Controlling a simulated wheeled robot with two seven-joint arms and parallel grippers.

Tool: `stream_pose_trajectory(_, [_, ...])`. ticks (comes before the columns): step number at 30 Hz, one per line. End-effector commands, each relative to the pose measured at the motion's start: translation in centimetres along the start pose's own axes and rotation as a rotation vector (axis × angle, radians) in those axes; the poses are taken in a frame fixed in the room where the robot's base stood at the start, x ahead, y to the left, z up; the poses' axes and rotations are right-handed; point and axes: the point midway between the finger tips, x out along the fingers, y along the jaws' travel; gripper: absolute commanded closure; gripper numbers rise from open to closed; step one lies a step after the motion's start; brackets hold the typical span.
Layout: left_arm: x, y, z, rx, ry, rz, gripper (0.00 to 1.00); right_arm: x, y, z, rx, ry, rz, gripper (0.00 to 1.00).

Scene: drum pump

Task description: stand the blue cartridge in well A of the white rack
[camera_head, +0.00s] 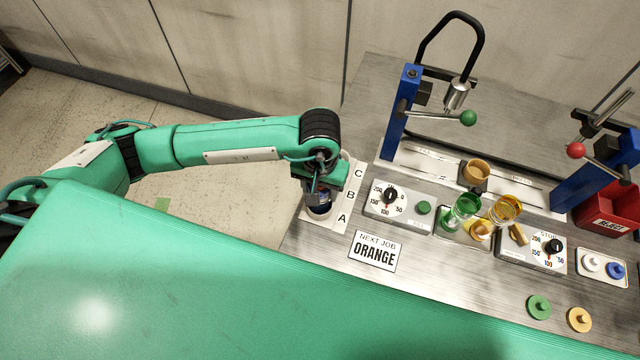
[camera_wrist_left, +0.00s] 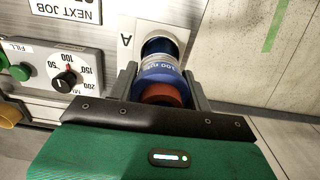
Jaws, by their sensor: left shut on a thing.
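The white rack (camera_head: 341,228) stands at the left end of the bench, its wells lettered C, B and A from back to front. My left gripper (camera_head: 319,201) is over the rack's front end beside the letter A, pointing down. In the left wrist view its two fingers (camera_wrist_left: 160,88) are shut on the blue cartridge (camera_wrist_left: 158,72), which has a blue printed band and a red-brown end. The cartridge's far end is at well A of the rack (camera_wrist_left: 146,27). I cannot tell how deep it sits, as the gripper hides much of it. My right gripper is out of view.
A "NEXT JOB ORANGE" sign (camera_head: 375,251) lies right of the rack. A dial box (camera_head: 397,207) stands close to the rack's right side. Further right are a blue press (camera_head: 398,115), green and amber cups (camera_head: 466,206), and loose caps (camera_head: 539,307). The bench edge is left of the rack.

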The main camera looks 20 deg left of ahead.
Motion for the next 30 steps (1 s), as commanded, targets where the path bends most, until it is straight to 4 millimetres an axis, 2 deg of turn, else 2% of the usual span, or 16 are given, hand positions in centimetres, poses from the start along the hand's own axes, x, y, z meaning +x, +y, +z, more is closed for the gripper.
stream_pose_trajectory(7, [0.3,0.0,0.0,0.001,0.002,0.001,0.90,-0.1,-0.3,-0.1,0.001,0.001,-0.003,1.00])
stream_pose_trajectory(13, [0.7,0.0,-0.1,0.001,0.002,0.001,0.90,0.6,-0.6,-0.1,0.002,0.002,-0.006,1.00])
stream_pose_trajectory(14, [0.7,0.0,0.0,0.001,0.002,0.000,0.49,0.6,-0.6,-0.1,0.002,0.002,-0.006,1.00])
stream_pose_trajectory(17, [0.6,0.0,0.0,0.001,0.001,0.000,0.29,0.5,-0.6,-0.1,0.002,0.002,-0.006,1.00])
stream_pose_trajectory(26, [0.5,0.0,0.0,0.001,0.001,0.000,0.29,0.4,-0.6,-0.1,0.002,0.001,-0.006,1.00])
stream_pose_trajectory(30, [-0.1,0.0,0.0,0.000,0.000,0.001,0.29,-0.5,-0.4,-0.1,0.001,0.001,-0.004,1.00])
